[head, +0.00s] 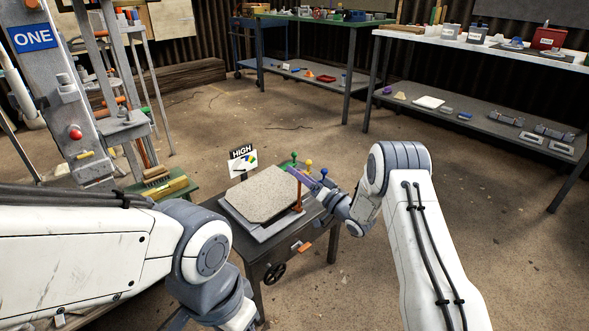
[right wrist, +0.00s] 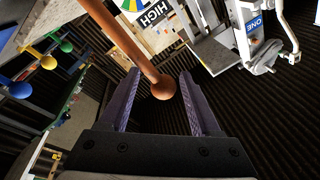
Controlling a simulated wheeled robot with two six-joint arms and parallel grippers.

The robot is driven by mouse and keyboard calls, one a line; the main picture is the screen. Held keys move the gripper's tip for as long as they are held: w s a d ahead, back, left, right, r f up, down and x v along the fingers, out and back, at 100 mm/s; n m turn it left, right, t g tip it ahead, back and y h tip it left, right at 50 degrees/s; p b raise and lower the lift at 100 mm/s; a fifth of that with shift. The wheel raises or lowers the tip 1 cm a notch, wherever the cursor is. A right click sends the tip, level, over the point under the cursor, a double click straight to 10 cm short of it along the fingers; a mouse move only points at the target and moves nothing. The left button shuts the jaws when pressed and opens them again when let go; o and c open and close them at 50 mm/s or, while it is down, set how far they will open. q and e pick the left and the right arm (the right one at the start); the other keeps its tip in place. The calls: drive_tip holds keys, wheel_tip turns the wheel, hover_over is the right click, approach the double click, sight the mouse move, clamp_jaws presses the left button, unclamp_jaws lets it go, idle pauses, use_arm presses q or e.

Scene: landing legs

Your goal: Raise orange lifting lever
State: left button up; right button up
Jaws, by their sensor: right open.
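My right gripper (head: 300,176) is at the lever's top. Its purple fingers are open, and the knob shows between them (right wrist: 160,74), with gaps on both sides; I see no contact. My left arm crosses the lower left of the head view, but its gripper is out of view.
A speckled slab (head: 266,194) lies on the table beside the lever. Blue, yellow and green knobs (head: 309,162) stand behind my right fingers. A HIGH sign (head: 242,160) stands at the back. An orange handle (head: 301,247) and dark handwheel (head: 274,273) are on the table's front.

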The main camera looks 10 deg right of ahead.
drive_tip(key=p+v, duration=0.1)
drive_tip(key=v, duration=0.7)
drive_tip(key=shift+p, duration=0.35)
drive_tip(key=shift+w, duration=0.1)
